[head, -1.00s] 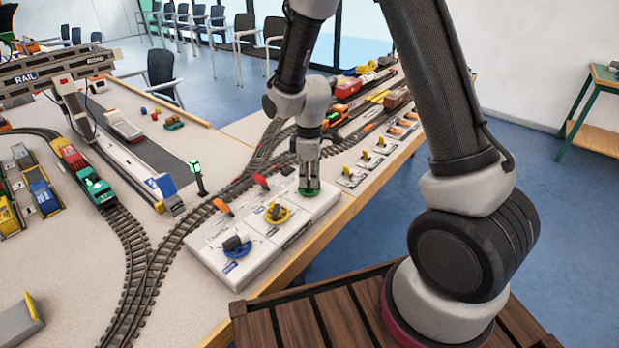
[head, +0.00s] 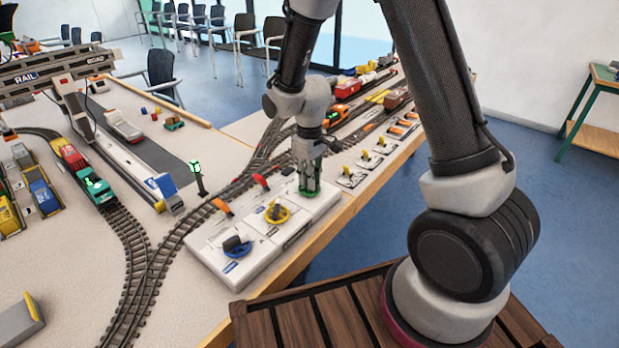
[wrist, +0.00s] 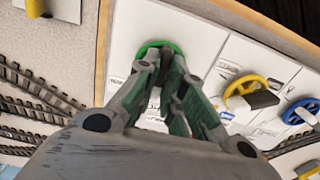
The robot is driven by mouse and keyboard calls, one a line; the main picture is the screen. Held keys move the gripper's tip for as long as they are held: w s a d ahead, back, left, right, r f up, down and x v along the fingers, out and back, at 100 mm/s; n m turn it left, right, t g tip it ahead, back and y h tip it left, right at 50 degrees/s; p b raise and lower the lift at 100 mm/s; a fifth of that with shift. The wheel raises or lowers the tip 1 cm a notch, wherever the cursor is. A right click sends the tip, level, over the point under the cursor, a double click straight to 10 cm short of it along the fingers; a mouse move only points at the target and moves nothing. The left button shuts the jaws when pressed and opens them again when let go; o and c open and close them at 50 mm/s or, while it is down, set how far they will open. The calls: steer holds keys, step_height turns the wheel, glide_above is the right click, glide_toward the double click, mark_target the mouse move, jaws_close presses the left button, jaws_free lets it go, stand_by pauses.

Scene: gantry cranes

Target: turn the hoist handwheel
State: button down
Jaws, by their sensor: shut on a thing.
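Three handwheels sit in a row on a white control box (head: 208,254) at the table's edge: blue (head: 238,247), yellow (head: 277,214) and green (head: 309,195). My gripper (head: 310,189) points down at the green wheel and is shut on its dark grip bar. In the wrist view the fingers (wrist: 166,75) close around that bar, and the green rim (wrist: 143,47) shows beyond them. The fingers hide much of the wheel and part of the printed label beside it. The yellow wheel (wrist: 250,91) and blue wheel (wrist: 302,110) stand clear to the right.
A red lever (head: 261,181) and an orange lever (head: 223,207) stand behind the box. Several yellow levers (head: 364,156) line the edge beyond it. Tracks curve behind; a gantry crane (head: 70,85) spans the left. A green signal (head: 197,176) stands between.

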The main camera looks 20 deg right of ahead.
steer(key=c, duration=1.5)
jaws_free()
step_height(320, 180, up, 12)
steer(key=shift+f, duration=0.1)
